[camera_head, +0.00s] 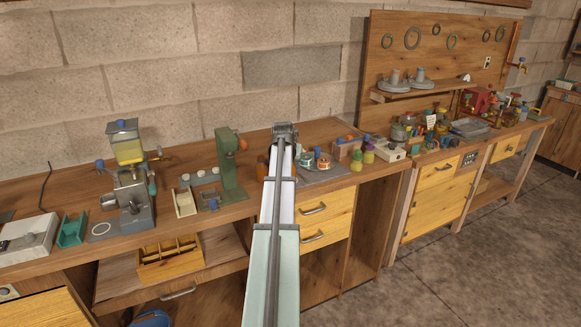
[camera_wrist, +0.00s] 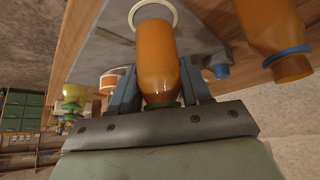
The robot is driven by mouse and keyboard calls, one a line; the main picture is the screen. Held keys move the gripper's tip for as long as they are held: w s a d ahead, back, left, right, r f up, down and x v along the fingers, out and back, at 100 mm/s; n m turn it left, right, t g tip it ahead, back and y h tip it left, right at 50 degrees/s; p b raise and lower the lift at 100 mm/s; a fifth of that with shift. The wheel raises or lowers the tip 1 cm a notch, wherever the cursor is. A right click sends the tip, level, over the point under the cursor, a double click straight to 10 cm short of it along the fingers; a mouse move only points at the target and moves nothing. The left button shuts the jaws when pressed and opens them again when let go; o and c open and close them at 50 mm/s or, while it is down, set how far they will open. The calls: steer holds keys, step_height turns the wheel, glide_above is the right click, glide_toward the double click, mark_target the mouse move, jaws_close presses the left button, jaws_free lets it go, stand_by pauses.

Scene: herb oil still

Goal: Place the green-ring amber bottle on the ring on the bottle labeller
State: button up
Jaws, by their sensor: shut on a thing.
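My gripper (camera_wrist: 160,88) is shut on the green-ring amber bottle (camera_wrist: 157,55), with a finger on each side of it in the wrist view. The green ring (camera_wrist: 162,105) is at the end close to my palm. The bottle's far end overlaps a cream ring (camera_wrist: 174,14) on a grey plate (camera_wrist: 105,45), which I take for the bottle labeller. I cannot tell whether the bottle touches the ring. In the head view my arm hides the held bottle and the fingers; the grey plate (camera_head: 327,177) shows right of my arm.
An amber bottle with a blue ring (camera_wrist: 272,35) stands close to the right in the wrist view. An orange-and-white tin (camera_wrist: 108,82) and a yellow-green bottle (camera_wrist: 73,95) are to the left. In the head view a green press (camera_head: 228,160) stands left of my arm.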

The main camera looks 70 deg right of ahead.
steer(key=shift+f, duration=0.65)
steer(key=shift+f, duration=0.15)
steer(key=o, duration=1.1)
steer(key=v, duration=1.2)
steer(key=shift+o, duration=0.3)
